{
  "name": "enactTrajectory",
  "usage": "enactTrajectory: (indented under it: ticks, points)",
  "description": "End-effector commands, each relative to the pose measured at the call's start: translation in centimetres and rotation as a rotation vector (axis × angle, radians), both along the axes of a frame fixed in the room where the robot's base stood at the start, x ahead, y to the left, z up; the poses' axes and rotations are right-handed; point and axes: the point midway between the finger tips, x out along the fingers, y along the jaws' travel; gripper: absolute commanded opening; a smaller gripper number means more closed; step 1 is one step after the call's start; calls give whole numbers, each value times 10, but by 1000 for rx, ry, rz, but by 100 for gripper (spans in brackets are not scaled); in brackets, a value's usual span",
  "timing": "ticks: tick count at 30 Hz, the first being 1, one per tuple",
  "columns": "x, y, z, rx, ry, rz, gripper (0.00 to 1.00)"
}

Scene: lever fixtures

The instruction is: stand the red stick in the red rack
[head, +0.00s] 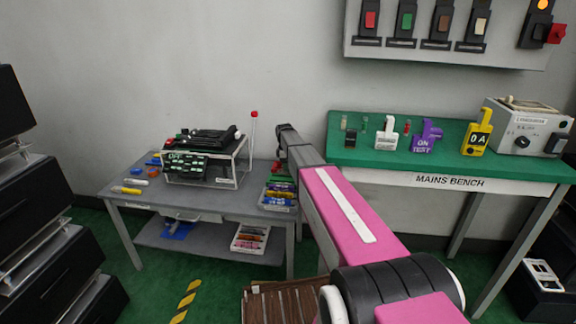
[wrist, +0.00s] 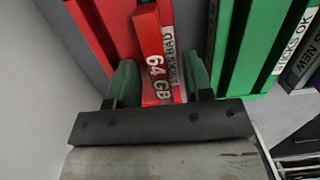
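The red stick (wrist: 153,60), marked 64 GB, lies between my gripper's two green-padded fingers (wrist: 161,86) in the wrist view. I cannot tell whether the stick's far end is inside the rack. In the head view my gripper (head: 284,150) is at the grey table's right end, its fingers hidden behind my pink arm.
A green rack (wrist: 262,45) labelled STICKS OK stands just right of the red one; a dark rack is beyond it. The green mains bench (head: 350,158) is to the right.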

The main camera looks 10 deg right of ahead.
Motion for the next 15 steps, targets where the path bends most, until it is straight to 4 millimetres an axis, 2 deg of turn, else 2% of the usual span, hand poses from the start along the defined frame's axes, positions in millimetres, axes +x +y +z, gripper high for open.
enactTrajectory:
  ticks: [8, 11, 15]
  points:
    - [0, 0, 2, 0, 0, 0, 46]
    - [0, 1, 10, 0, -1, 0, 46]
    - [1, 3, 33, 0, -2, 0, 46]
